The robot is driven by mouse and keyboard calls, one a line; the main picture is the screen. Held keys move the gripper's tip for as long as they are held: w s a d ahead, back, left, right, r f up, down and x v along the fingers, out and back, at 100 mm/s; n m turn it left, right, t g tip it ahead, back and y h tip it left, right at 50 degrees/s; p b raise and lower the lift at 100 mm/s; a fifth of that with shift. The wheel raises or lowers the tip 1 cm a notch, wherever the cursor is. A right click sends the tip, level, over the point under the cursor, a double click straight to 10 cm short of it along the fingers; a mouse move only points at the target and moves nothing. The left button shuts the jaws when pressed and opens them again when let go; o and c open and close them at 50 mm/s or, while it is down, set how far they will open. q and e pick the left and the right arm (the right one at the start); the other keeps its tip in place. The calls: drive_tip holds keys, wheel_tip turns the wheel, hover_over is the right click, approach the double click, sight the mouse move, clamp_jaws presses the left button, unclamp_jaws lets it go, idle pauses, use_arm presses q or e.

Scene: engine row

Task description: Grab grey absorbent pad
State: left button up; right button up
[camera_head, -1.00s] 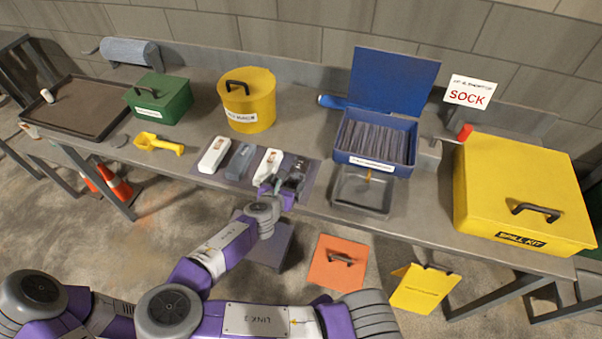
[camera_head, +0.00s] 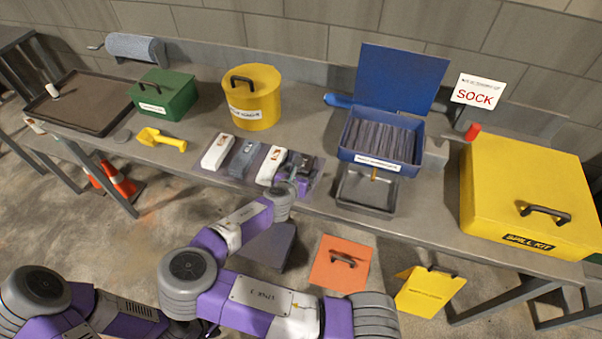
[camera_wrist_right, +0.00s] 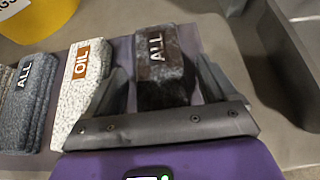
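A dark grey pad marked ALL (camera_wrist_right: 163,62) lies at the right end of a row on a dark mat (camera_head: 312,180). My right gripper (camera_wrist_right: 164,82) is open around it, one finger on each side, with gaps showing between fingers and pad. In the head view the right gripper (camera_head: 297,172) largely hides that pad. A second, blue-grey pad marked ALL (camera_wrist_right: 26,97) lies further left, also seen in the head view (camera_head: 244,158). A white pad marked OIL (camera_wrist_right: 85,88) lies between the two. My left gripper is not in view.
Another white pad (camera_head: 217,152) ends the row at left. A yellow tub (camera_head: 252,108) stands behind. A blue open box of grey sheets (camera_head: 380,140) and a grey tray (camera_head: 366,192) stand to the right, beside a yellow spill kit box (camera_head: 520,185). A yellow scoop (camera_head: 160,139) lies left.

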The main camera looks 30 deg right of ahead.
drive_tip(key=c, duration=0.9)
